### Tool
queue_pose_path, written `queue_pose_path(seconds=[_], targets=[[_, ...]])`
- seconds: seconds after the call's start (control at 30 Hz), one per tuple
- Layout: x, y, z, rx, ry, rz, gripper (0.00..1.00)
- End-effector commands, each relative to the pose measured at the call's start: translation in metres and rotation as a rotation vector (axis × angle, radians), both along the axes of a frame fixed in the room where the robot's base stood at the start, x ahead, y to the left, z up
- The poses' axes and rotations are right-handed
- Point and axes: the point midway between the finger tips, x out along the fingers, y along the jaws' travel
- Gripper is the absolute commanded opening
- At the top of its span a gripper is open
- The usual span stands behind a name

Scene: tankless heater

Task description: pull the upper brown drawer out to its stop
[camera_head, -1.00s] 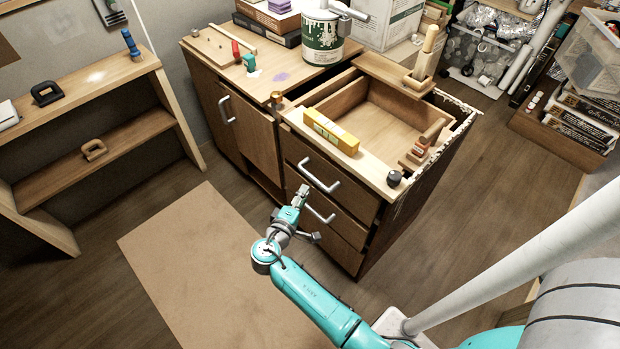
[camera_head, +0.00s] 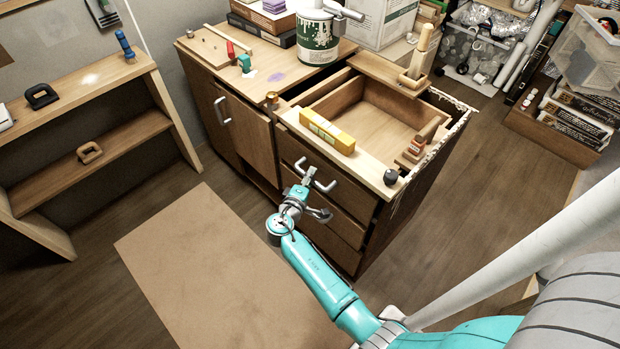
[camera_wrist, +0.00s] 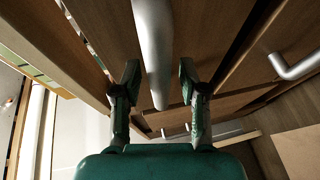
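The upper brown drawer (camera_head: 345,193) is in the front of the wooden cabinet, with a curved metal handle (camera_head: 323,186). Its front looks about level with the drawer fronts below. My gripper (camera_head: 307,184) is at this handle. In the wrist view, the two dark fingers of my gripper (camera_wrist: 158,78) stand apart, one on each side of the handle bar (camera_wrist: 153,45). I see gaps between bar and fingers; how deep the bar sits between them is hard to tell.
A yellow box (camera_head: 327,130) and a dark round knob (camera_head: 390,177) sit on the cabinet's front top edge. A cardboard sheet (camera_head: 200,270) lies on the floor before the cabinet. A wooden shelf (camera_head: 95,160) stands at left. Floor is clear to the cabinet's right.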

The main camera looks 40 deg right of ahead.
Motion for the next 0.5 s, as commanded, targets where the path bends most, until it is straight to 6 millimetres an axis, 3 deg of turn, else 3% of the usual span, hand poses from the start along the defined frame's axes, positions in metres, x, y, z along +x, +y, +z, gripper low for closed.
queue_pose_path(seconds=[0.03, 0.13, 0.5], targets=[[0.0, 0.0001, 0.0, 0.0, 0.0, 0.0, 0.25], [-0.0001, 0.0002, 0.0, 0.0, 0.0, 0.0, 0.0], [0.0, 0.005, -0.0001, 0.0, 0.0, 0.001, 0.0]])
